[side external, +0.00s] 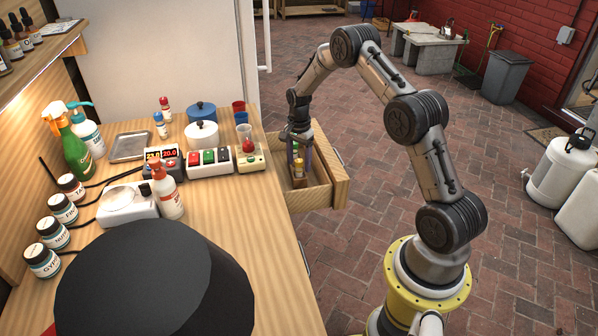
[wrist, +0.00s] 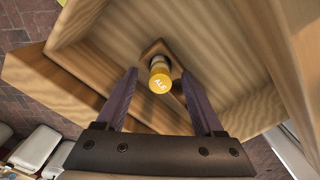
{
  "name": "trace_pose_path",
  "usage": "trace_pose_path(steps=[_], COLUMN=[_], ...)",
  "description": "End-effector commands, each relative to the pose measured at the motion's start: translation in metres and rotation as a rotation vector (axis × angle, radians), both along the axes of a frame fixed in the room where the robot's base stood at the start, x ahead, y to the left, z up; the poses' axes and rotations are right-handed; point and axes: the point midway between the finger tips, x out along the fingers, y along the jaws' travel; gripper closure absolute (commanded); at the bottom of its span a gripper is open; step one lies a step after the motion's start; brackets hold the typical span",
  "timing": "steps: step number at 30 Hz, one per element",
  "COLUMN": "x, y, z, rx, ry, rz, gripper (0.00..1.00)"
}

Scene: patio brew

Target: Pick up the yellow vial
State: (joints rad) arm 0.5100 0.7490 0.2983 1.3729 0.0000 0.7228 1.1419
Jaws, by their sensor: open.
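The yellow vial (wrist: 160,79) has a yellow cap lettered "ALE" in the wrist view. It stands in a small wooden holder (wrist: 153,48) inside the open wooden drawer (side external: 321,194). In the side external view the vial (side external: 299,165) shows small and partly covered by the fingers. My gripper (side external: 299,160) points down into the drawer. In the wrist view my gripper (wrist: 160,80) has its two purple fingers apart, one on each side of the vial. I cannot tell whether either finger touches it.
The wooden counter (side external: 255,265) lies left of the drawer. The drawer walls surround my fingers.

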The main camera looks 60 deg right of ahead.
Motion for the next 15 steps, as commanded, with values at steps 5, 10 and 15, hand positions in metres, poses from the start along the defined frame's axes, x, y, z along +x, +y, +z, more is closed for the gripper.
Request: trace_pose_path(steps=[5, 10, 15], x=[0.0001, 0.0003, 0.0003], y=[-0.0003, -0.0003, -0.0003], z=[-0.0127, -0.0130, -0.0127], rx=[0.000, -0.001, -0.001], ry=[-0.001, -0.001, -0.001], rz=[0.000, 0.000, 0.000], gripper=[0.31, 0.31, 0.54])
